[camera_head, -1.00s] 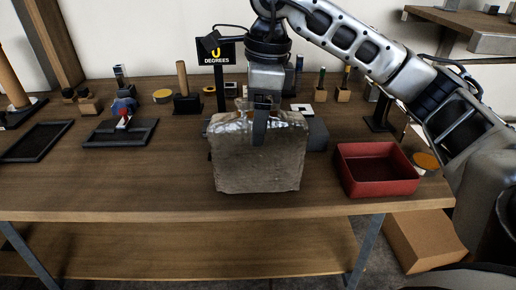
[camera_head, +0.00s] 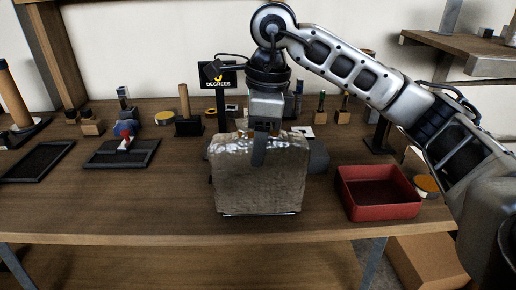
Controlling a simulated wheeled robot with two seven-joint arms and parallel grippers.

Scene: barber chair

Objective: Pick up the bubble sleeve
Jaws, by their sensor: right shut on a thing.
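The bubble sleeve (camera_head: 258,182) is a greyish-brown, shiny, translucent pouch. It stands upright near the front middle of the wooden table. My right gripper (camera_head: 260,150) comes down from above and is shut on the sleeve's top edge, with one finger showing on its front face. The other finger is hidden behind the sleeve. I cannot tell for sure whether the sleeve's bottom touches the table. My left gripper is not in view.
A red open box (camera_head: 378,210) stands right of the sleeve. Black trays (camera_head: 120,154) lie at the left. A dark grey object shows partly behind the sleeve. A sign reading "DEGREES" (camera_head: 218,78) and several small items line the back. The wooden table (camera_head: 110,205) is bare at front left.

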